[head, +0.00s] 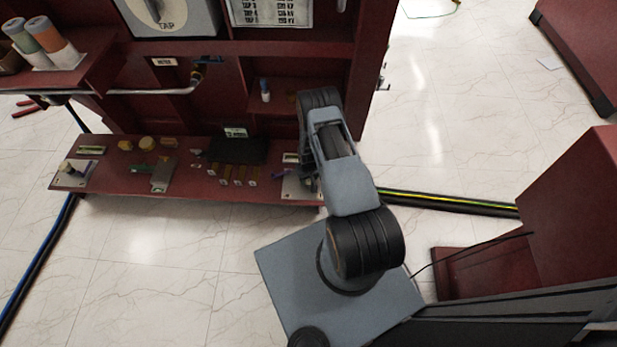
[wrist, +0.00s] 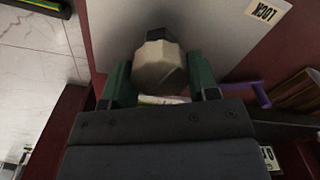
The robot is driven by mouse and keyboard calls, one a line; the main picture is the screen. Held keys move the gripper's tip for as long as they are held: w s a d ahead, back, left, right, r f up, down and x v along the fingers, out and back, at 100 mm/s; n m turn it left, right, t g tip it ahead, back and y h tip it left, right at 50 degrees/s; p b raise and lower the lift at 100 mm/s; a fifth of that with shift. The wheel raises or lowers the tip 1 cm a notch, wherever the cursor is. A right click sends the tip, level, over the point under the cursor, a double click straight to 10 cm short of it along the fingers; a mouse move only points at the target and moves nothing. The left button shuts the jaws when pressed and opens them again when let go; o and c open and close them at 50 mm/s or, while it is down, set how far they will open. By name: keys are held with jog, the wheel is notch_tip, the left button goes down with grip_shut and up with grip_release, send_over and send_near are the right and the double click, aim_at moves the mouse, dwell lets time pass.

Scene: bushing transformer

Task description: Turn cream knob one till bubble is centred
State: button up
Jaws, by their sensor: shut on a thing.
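The cream knob (wrist: 159,68) is faceted and sits between the two green fingers of my gripper (wrist: 160,82) in the wrist view. My gripper is shut on it. A pale strip with some green (wrist: 163,100) shows just below the knob, mostly hidden by my gripper; I cannot make out a bubble in it. In the head view my arm reaches to the right end of the red shelf and hides the knob and the fingers. Another cream knob (head: 68,167) stands on a plate at the shelf's left end, near a small level-like bar (head: 91,150).
A purple lever (wrist: 262,95) stands close right of my gripper, below a LOCK label (wrist: 267,9) on the grey plate (wrist: 215,30). The red shelf (head: 205,187) holds several small parts and a dark tray (head: 237,150). Cables (head: 450,203) lie on the floor at right.

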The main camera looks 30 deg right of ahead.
jog(key=n+b, duration=0.1)
jog(key=n, duration=0.2)
jog(key=shift+f+b, duration=0.1)
jog(key=shift+b, duration=0.3)
jog(key=n+b, duration=0.2)
jog(key=n, duration=0.3)
jog(key=shift+n, duration=0.3)
jog(key=n+b, duration=0.1)
jog(key=n, duration=0.3)
jog(key=shift+n, duration=0.3)
jog(key=shift+n+b, duration=0.6)
jog(key=shift+n, duration=1.6)
jog(key=o, duration=0.9)
